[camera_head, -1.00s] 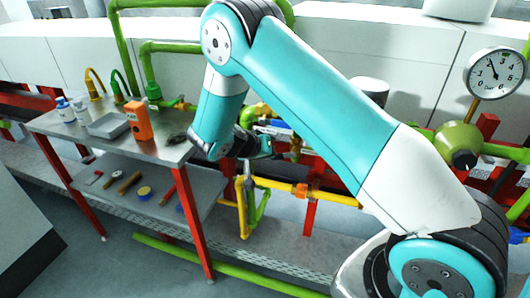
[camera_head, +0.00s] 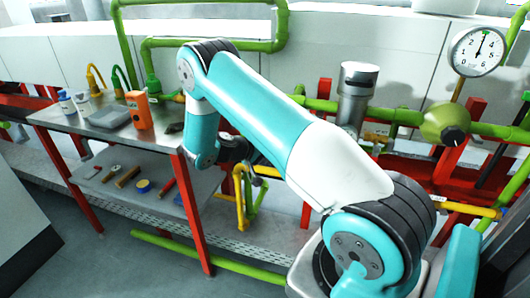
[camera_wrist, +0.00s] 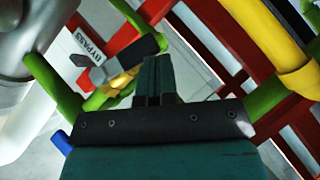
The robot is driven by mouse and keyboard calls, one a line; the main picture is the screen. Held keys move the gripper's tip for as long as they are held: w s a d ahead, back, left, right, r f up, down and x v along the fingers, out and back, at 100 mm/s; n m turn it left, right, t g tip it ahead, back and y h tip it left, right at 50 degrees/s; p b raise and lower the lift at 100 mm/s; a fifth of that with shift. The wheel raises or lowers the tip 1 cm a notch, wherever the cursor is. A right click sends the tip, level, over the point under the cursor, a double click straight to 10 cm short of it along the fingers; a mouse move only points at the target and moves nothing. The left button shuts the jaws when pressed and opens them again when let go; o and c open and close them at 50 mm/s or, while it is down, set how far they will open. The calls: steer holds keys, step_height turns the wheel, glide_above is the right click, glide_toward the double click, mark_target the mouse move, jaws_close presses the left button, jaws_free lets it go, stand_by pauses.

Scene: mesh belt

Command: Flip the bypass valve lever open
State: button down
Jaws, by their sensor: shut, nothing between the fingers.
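In the wrist view, my gripper (camera_wrist: 156,72) is shut and empty, its dark fingers pointing up the picture. Just left of the fingertips is a lever with a grey metal arm (camera_wrist: 98,72) and a dark grip (camera_wrist: 138,48). It sits by a yellow valve body (camera_wrist: 122,84) on a green pipe (camera_wrist: 100,99). A white "BYPASS" label (camera_wrist: 95,53) is beside it. The grip appears very close to the fingers; I cannot tell whether they touch. In the head view, my arm hides the lever and the fingertips.
A silver cylinder (camera_head: 357,92) stands behind my arm. A round gauge (camera_head: 478,51) and a green rounded fitting (camera_head: 444,123) are at right. A metal bench (camera_head: 95,125) with bottles, a tray and an orange device is at left. Red frames and yellow pipe (camera_wrist: 266,40) crowd the wrist view.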

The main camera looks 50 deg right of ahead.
steer(key=shift+a+r, duration=0.1)
steer(key=shift+r+p, duration=0.55)
steer(key=shift+r, duration=0.2)
steer(key=shift+a, duration=0.1)
